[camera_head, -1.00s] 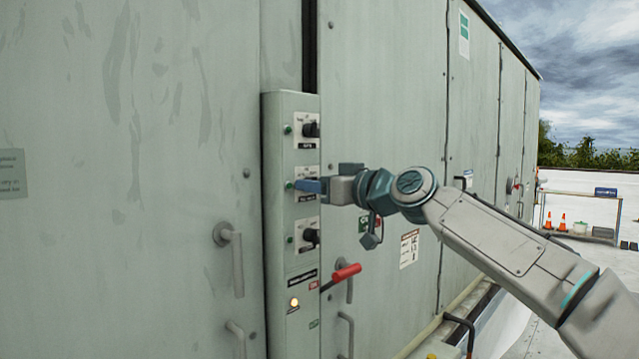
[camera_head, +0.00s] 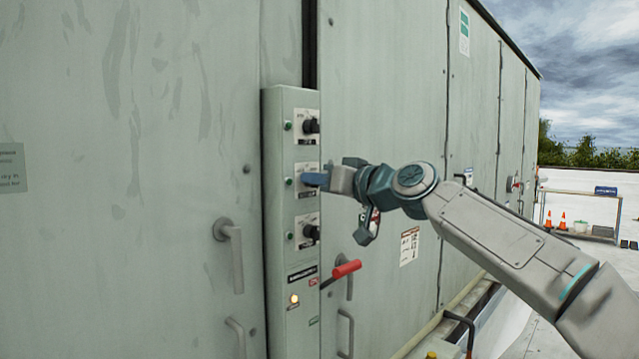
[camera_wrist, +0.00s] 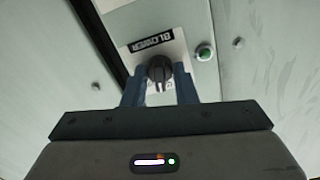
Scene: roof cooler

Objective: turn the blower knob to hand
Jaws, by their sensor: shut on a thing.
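The blower knob (camera_wrist: 159,68) is a dark round knob on a white plate. The plate's BLOWER label (camera_wrist: 153,43) reads upside down in the wrist view. A pale mark shows at the knob's lower edge, and part of the printed scale is hidden. My gripper (camera_wrist: 160,82) has its two blue fingers on either side of the knob, shut on it. In the head view my gripper (camera_head: 313,180) is at the middle plate of the narrow control box (camera_head: 277,235), and its fingers hide the knob there.
Similar knobs sit above (camera_head: 311,126) and below (camera_head: 311,232) the gripper. A green lamp (camera_wrist: 204,52) is beside the blower plate. A red-handled lever (camera_head: 346,269) juts out lower down. Grey door handles (camera_head: 232,255) stick out left of the box.

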